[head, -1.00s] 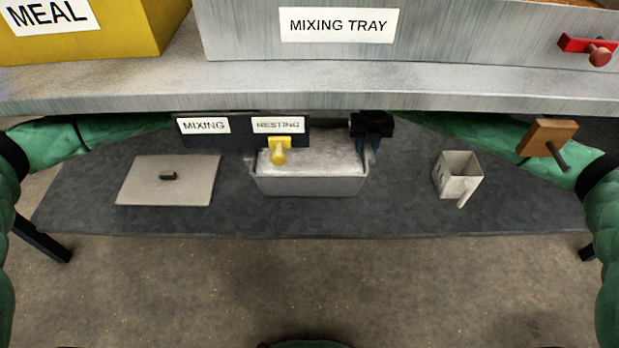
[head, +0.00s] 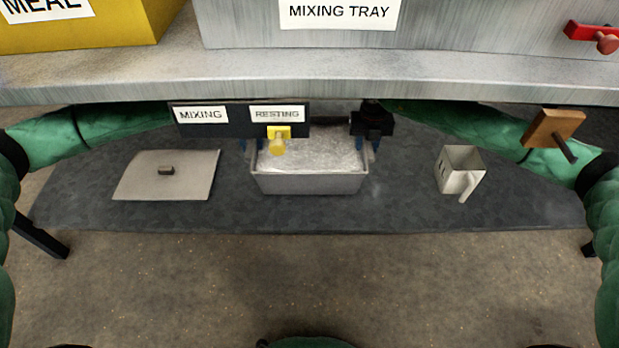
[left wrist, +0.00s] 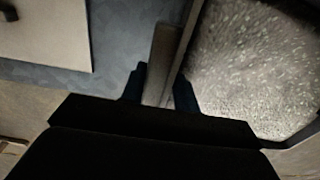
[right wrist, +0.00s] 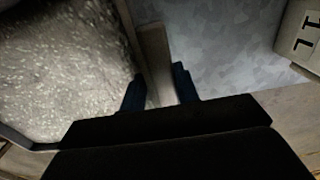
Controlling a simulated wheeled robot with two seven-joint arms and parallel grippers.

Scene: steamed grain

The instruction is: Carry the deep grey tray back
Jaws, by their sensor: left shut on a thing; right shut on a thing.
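The deep grey tray (head: 312,184) is in the middle of the head view, under the shelf edge, filled with pale grain (head: 325,155). My left gripper (head: 252,146) is at its left side, partly hidden behind the hanging sign board. My right gripper (head: 371,148) is at its right side. In the left wrist view the left fingers (left wrist: 158,88) are shut on a grip on the tray's side. In the right wrist view the right fingers (right wrist: 160,88) are shut on the opposite grip. The tray looks level; whether its bottom touches the dark surface I cannot tell.
A flat grey lid (head: 188,184) lies to the left on the dark surface (head: 410,210). A grey measuring cup (head: 458,170) stands to the right. The mixing tray (head: 480,35) is above.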

